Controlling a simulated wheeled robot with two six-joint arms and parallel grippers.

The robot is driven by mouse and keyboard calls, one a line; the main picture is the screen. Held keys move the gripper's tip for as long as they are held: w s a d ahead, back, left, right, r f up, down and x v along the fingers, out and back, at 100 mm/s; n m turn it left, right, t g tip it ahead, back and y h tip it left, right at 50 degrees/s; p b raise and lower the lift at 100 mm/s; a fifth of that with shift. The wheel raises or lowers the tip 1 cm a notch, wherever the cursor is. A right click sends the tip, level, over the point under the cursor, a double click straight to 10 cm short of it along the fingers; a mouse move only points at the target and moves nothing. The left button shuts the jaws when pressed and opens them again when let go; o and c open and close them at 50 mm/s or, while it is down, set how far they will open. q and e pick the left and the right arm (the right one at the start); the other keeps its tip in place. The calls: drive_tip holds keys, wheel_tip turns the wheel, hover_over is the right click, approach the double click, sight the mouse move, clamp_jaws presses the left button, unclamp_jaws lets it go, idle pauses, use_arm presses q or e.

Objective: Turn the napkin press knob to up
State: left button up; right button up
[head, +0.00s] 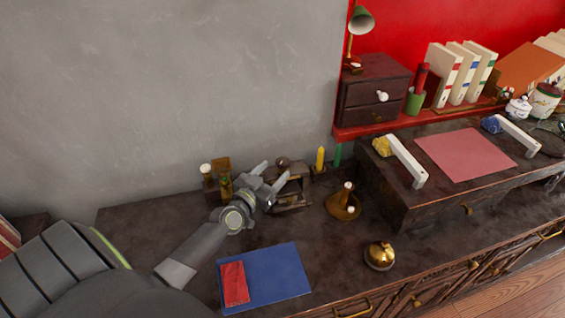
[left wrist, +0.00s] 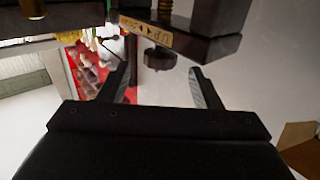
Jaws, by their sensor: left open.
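The napkin press (head: 292,197) is a dark wooden device on the sideboard, partly hidden behind my left gripper (head: 276,172) in the head view. In the left wrist view, which looks upside down, the dark round knob (left wrist: 160,58) sticks out from the press body (left wrist: 205,38). A tan label (left wrist: 146,32) with arrows and lettering that seems to read "UP" lies beside the knob. My left gripper (left wrist: 158,72) is open, with its fingertips on either side of the knob and clear gaps to both. The knob's exact turn is hard to tell. My right gripper is not in view.
A wooden stand with a white-topped item (head: 206,170) is left of the gripper. A yellow candle (head: 320,157), a brass-coloured dish (head: 343,205) and a gold bell (head: 380,254) are to the right. A blue mat (head: 280,275) with a red cloth (head: 234,283) lies in front.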

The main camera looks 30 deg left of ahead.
sight(279, 166)
use_arm(q)
drive_tip(key=w, duration=0.5)
drive_tip(key=shift+w+b, duration=0.35)
